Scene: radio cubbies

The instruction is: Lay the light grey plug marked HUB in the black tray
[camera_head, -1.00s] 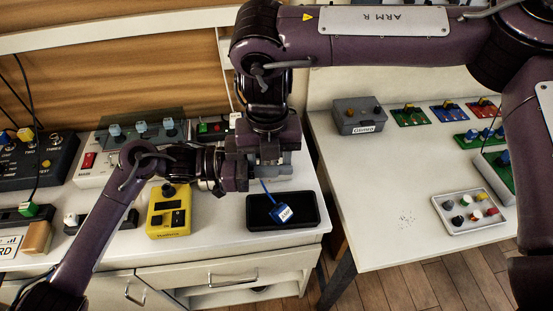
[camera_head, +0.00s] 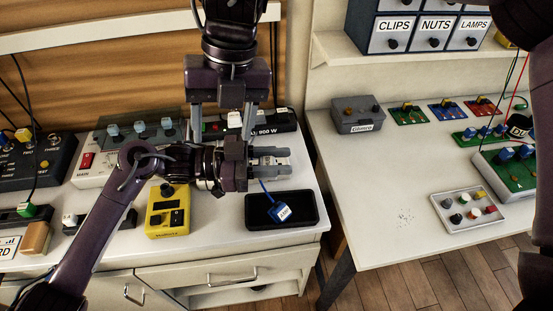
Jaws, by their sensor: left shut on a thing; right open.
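My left gripper (camera_head: 284,161) is just behind the tray, level and pointing right. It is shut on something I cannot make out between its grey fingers. My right gripper (camera_head: 226,122) hangs from above, open, its fingers on either side of a whitish plug (camera_head: 235,119) on the dark power strip (camera_head: 262,127). I cannot read HUB on any plug; the whitish plug's marking is too small to tell.
A yellow meter (camera_head: 168,212) stands left of the tray. A white switch box (camera_head: 95,172) and a black box (camera_head: 30,165) are further left. On the right table are a grey box (camera_head: 358,114), coloured boards and a tray of knobs (camera_head: 468,209); its front middle is clear.

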